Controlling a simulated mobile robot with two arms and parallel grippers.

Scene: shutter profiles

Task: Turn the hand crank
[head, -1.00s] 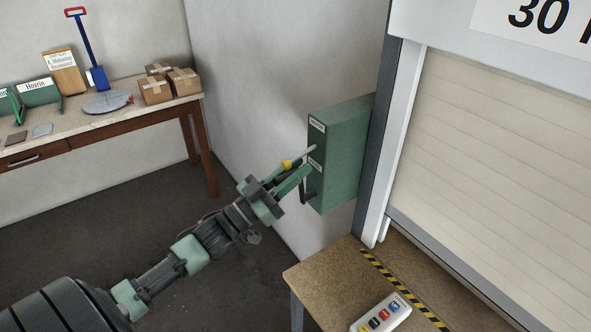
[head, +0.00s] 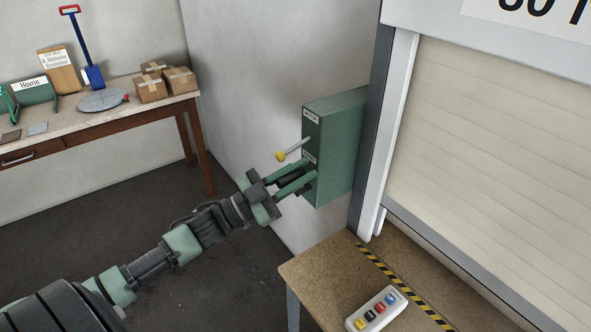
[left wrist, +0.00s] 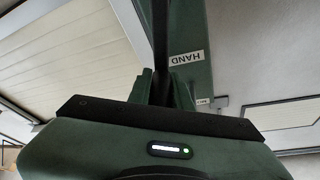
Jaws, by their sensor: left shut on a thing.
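A green box (head: 338,148) is fixed to the wall left of the roller shutter. A grey lever (head: 296,147) with a yellow knob (head: 280,156) sticks out of its front. Below the lever, my left gripper (head: 307,170) is shut on the black hand crank (head: 290,180), whose handle shows between the green fingers. The left wrist view shows the dark crank (left wrist: 161,40) running up between the fingers (left wrist: 160,85), beside a "HAND" label (left wrist: 187,60). The gripper hides part of the crank. My right gripper is out of view.
The roller shutter (head: 490,150) is down in the part I see. A small table (head: 320,280) with a striped edge and a button pendant (head: 377,309) stands below the box. A workbench (head: 150,110) with cartons (head: 165,82) stands at the back left.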

